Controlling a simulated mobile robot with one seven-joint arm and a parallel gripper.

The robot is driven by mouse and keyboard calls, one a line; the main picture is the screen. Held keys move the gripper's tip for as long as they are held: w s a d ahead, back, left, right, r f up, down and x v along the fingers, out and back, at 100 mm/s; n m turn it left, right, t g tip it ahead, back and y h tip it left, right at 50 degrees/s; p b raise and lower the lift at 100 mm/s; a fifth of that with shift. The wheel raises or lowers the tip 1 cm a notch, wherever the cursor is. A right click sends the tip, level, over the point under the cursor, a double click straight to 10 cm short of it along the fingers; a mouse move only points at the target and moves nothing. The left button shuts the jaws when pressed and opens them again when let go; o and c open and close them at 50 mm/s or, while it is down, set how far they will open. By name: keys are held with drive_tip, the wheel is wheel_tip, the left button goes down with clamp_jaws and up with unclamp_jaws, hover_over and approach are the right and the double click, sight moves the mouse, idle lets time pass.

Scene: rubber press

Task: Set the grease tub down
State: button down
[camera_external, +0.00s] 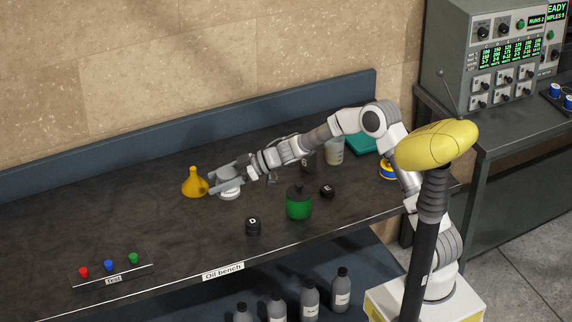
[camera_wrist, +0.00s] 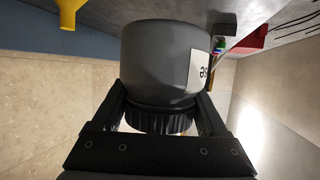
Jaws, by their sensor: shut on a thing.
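The grease tub (camera_wrist: 160,62) is a grey round container with a black ribbed lid and a white, partly visible label. My gripper (camera_wrist: 156,112) is shut on it around the lid end, one finger on each side. In the external view my gripper (camera_external: 222,178) is low over the far middle of the bench, just right of the yellow funnel. The tub (camera_external: 229,172) shows there as a small grey shape between the fingers. A white round piece (camera_external: 230,196) shows just below it; I cannot tell whether the tub touches it.
The yellow funnel (camera_external: 194,184) stands close on the left. A green jar (camera_external: 299,205) and black pieces (camera_external: 253,227) stand to the right on the dark bench (camera_external: 150,215). Red, blue and green pegs (camera_external: 108,265) are at the front left. The middle left is clear.

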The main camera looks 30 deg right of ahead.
drive_tip(key=w+d+m+t+h+b, duration=0.1)
drive_tip(key=w+d+m+t+b, duration=0.1)
drive_tip(key=w+d, duration=0.45)
drive_tip(key=w+d+m+t+h+b, duration=0.1)
drive_tip(key=w+d+m+t+b, duration=0.15)
drive_tip(key=d, duration=0.65)
drive_tip(key=shift+n+g, duration=0.35)
drive_tip(key=shift+n, duration=0.1)
drive_tip(key=a+f+b, duration=0.1)
drive_tip(key=a+f, duration=0.1)
drive_tip(key=a, duration=0.1)
drive_tip(key=w+a+f+b, duration=0.1)
drive_tip(key=a+f, duration=0.1)
drive_tip(key=a, duration=0.2)
drive_tip(key=w+a+f+b, duration=0.1)
drive_tip(key=a+f, duration=0.1)
drive_tip(key=a, duration=0.2)
drive_tip(key=shift+w+f, duration=0.1)
drive_tip(key=shift+f, duration=0.1)
wheel_tip(320, 180, down, 4)
drive_tip(key=shift+f+b, duration=0.1)
drive_tip(key=shift+b, duration=0.85)
unclamp_jaws()
